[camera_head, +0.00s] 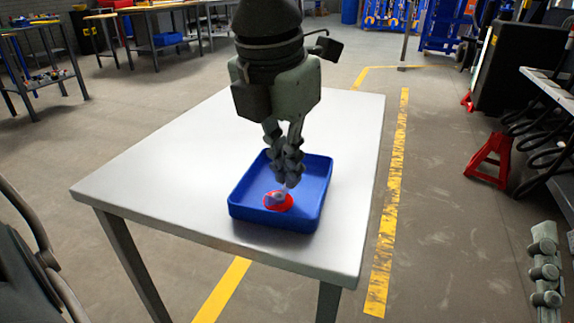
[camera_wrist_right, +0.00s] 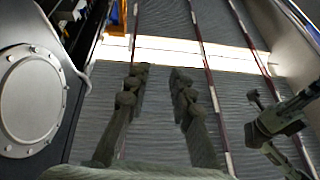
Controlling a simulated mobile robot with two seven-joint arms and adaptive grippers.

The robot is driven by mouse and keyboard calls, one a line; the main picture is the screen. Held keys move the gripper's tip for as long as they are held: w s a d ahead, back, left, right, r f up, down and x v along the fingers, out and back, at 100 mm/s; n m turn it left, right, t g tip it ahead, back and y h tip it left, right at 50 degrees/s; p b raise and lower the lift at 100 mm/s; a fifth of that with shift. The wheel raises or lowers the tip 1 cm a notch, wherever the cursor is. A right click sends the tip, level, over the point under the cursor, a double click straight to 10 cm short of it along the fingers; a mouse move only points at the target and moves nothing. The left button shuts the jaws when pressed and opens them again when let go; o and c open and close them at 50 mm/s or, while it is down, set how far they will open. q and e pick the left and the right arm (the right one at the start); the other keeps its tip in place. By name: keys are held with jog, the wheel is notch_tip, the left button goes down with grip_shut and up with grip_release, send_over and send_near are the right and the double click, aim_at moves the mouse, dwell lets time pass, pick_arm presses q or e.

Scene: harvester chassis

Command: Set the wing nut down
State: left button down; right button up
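My left gripper (camera_head: 287,184) points straight down over the tray. Its fingers come together at the grey middle of the wing nut, and the tips partly hide it. I cannot tell whether the wing nut touches the tray floor. My right gripper (camera_wrist_right: 160,75) is open and empty in the right wrist view, with a clear gap between its fingers. Part of it shows at the right edge of the head view (camera_head: 545,270).
The tray stands near the front right corner of a white table (camera_head: 160,180). The table's left and back parts are bare. Yellow floor lines (camera_head: 390,220) run beside it. A red stand (camera_head: 490,160) and a dark machine are at the right. Workbenches stand at the back.

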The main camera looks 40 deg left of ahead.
aim_at(283, 196)
pick_arm(q)
jog(key=shift+f, duration=0.15)
jog(key=c, duration=1.7)
grip_release()
pick_arm(e)
jog(key=shift+s+d+r, duration=0.1)
jog(key=shift+s+r, duration=0.05)
jog(key=shift+r, duration=0.15)
